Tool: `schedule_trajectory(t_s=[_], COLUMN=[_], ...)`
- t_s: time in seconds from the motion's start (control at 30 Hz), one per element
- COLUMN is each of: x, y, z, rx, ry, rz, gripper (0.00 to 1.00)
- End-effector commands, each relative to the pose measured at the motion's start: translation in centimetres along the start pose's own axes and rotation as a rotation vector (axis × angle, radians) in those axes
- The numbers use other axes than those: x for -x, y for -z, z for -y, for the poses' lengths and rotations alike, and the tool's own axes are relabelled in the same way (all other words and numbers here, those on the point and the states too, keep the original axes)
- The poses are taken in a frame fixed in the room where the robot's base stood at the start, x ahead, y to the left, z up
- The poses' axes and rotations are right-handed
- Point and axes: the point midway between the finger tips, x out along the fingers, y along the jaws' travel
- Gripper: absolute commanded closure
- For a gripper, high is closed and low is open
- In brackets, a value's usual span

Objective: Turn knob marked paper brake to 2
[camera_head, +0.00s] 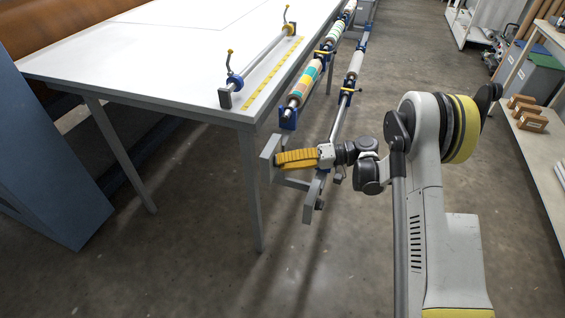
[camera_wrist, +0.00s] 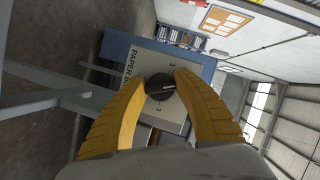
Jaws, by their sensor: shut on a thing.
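A round black knob (camera_wrist: 160,88) with a pale pointer line sits on a light panel (camera_wrist: 176,122) in the wrist view. The pointer line lies roughly across the picture. The panel's printed word PAPER and part of another word run up its left side, sideways. In the head view my gripper (camera_head: 279,161) reaches left to the grey end frame by the table corner; the knob is hidden there.
A white table (camera_head: 150,70) stands left of my gripper, its leg (camera_head: 252,190) close by. Rollers (camera_head: 306,82) run along its right side. A blue cabinet (camera_head: 40,170) stands at far left, a shelf with boxes (camera_head: 531,120) at right. The floor in front is clear.

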Motion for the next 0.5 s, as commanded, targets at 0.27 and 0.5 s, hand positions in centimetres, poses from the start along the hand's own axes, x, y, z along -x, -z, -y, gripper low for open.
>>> schedule_trajectory(t_s=[0.27,0.5], x=[-0.06,-0.07], y=[-0.07,-0.04], z=[-0.01,0.05], rx=[-0.214,-0.345], ry=[0.089,0.143], rz=[0.002,0.001], gripper=[0.96,0.96])
